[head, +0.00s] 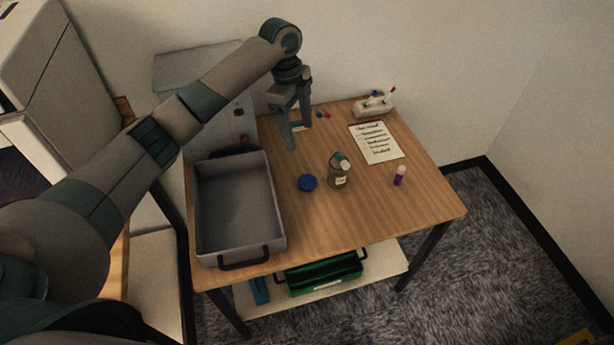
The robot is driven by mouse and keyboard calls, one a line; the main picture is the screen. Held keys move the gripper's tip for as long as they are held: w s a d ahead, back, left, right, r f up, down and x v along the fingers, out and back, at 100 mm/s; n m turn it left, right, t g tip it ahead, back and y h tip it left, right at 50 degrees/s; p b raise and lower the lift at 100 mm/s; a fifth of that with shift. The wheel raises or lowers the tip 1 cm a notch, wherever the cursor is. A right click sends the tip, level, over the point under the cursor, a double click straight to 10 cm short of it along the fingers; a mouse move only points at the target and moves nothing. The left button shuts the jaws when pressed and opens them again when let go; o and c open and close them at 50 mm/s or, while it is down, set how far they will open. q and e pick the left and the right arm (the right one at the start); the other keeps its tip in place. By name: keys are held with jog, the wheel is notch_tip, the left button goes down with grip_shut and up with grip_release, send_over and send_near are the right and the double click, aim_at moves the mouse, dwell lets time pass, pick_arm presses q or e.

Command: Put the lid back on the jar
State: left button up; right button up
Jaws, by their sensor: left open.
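The jar (338,178) stands upright on the wooden table, right of the middle. It is glass with a pale label, and something teal and white shows at its top. A round dark blue lid (307,183) lies flat on the table just left of the jar, apart from it. My left gripper (300,133) hangs above the back of the table, fingers pointing down, open and empty. It is behind and to the left of the jar and lid. My right gripper is not in view.
A grey tray (277,205) takes up the table's left side. A written sheet (376,143), a purple-and-white stick (399,176) and a pen holder (373,106) are at the right and back. The front right of the table (400,220) is clear.

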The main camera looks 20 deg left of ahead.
pick_arm(q)
jog(key=p, duration=0.3)
send_over(305, 179)
notch_tip(305, 179, down, 11)
jog(key=shift+f, duration=0.55)
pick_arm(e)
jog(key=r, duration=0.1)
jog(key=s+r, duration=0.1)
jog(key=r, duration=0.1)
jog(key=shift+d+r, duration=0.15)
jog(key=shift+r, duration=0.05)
pick_arm(q)
jog(key=shift+p, duration=0.3)
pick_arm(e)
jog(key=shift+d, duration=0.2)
